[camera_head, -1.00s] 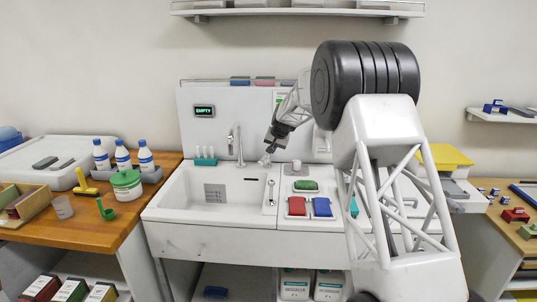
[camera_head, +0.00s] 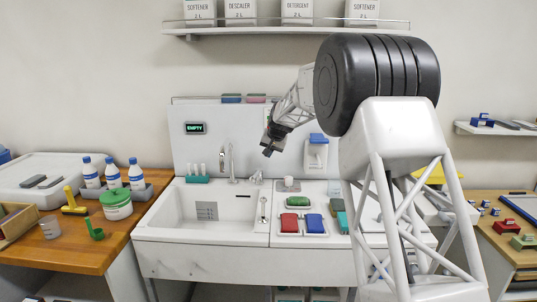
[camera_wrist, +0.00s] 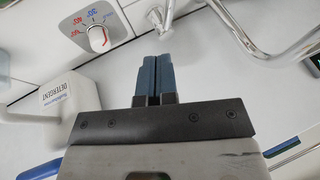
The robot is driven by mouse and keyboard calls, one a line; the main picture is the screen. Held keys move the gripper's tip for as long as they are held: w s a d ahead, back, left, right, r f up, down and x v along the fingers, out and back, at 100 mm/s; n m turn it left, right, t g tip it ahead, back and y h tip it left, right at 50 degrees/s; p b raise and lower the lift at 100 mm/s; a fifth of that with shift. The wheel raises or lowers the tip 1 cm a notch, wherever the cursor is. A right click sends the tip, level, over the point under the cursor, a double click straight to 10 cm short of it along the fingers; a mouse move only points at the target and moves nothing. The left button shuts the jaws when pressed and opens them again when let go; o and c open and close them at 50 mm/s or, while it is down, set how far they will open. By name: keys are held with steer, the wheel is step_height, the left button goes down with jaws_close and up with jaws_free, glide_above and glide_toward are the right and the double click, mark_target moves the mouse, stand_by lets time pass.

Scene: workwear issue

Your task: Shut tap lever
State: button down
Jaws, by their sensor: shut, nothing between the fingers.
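The chrome tap (camera_head: 232,165) stands at the back of the white sink (camera_head: 180,235), with its thin spout upright. A small metal fitting (camera_head: 256,178), which looks like the tap lever, sits just right of it on the back rim. Its setting is too small to read, and no water stream shows. My gripper (camera_head: 267,153) is shut and empty, pointing down, a little above and right of that fitting with a gap between. In the wrist view its dark blue fingers (camera_wrist: 154,75) are together; chrome pipework (camera_wrist: 235,22) shows beyond them to the right.
A dial (camera_wrist: 97,36) and a detergent dispenser (camera_wrist: 70,105) are left of the fingers in the wrist view. Red (camera_head: 289,223) and blue (camera_head: 314,223) blocks lie on the right-hand counter. A shelf (camera_head: 290,30) hangs above. A display (camera_head: 195,128) reads EMPTY.

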mark_target(256, 174)
steer(key=shift+m+t+y, duration=0.3)
steer(key=shift+m+t, duration=0.3)
steer(key=shift+t, duration=0.1)
steer(key=shift+s+d+f, duration=0.2)
steer(key=shift+d+f, duration=1.35)
steer(key=shift+f, duration=0.2)
steer(key=x, duration=1)
steer(key=shift+w+a+f, duration=0.1)
steer(key=shift+w+a, duration=0.05)
steer(key=shift+a, duration=0.3)
steer(key=shift+w+a+f, duration=0.1)
steer(key=shift+a, duration=0.35)
steer(key=shift+w+a+f, duration=0.1)
steer(key=shift+w+a, duration=0.05)
steer(key=shift+a, duration=0.3)
steer(key=shift+w+a+f, duration=0.1)
steer(key=shift+a, duration=0.4)
